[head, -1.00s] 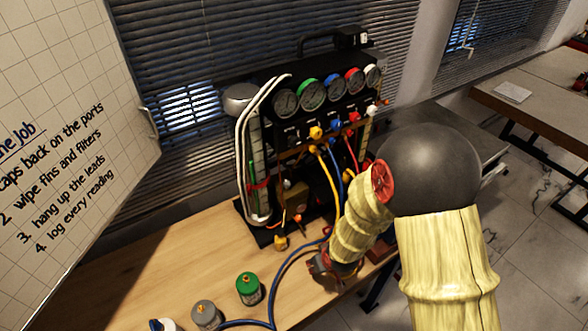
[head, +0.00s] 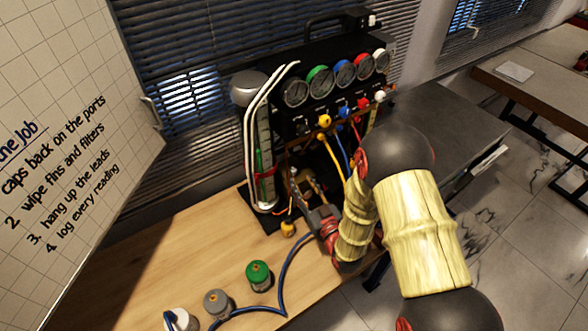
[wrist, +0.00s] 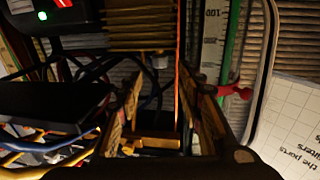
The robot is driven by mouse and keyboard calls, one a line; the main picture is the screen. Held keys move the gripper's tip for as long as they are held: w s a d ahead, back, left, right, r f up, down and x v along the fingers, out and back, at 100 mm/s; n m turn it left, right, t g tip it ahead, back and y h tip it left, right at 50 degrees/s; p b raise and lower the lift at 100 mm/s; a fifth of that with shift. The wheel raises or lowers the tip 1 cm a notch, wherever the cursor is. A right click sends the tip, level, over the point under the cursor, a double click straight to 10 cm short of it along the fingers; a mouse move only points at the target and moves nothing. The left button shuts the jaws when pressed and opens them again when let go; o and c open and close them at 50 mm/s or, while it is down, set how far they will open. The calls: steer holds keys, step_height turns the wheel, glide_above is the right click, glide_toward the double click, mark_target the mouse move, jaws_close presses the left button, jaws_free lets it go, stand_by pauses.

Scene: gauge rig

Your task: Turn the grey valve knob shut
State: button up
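A row of coloured knobs sits under the gauges on the black gauge rig (head: 290,112) in the head view. A pale, white-grey knob (head: 380,96) is at the right end; I cannot tell for sure whether it is the grey valve knob. My gripper (head: 308,180) is in front of the lower left part of the rig, below the knobs, fingers pointing at it. In the wrist view my gripper (wrist: 165,105) has its fingers spread, with a brass-coloured block (wrist: 157,141) seen between them. I cannot tell whether they touch it. No grey knob is clear there.
A glass tube with a scale (head: 264,150) and white hoses stand left of my gripper. A whiteboard (head: 70,130) stands left. Yellow, blue and red hoses hang near my arm.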

mark_target(295, 172)
steer(key=x, duration=0.7)
steer(key=shift+w+a, duration=0.15)
steer(key=shift+w, duration=0.05)
jaws_close()
stand_by(0.4)
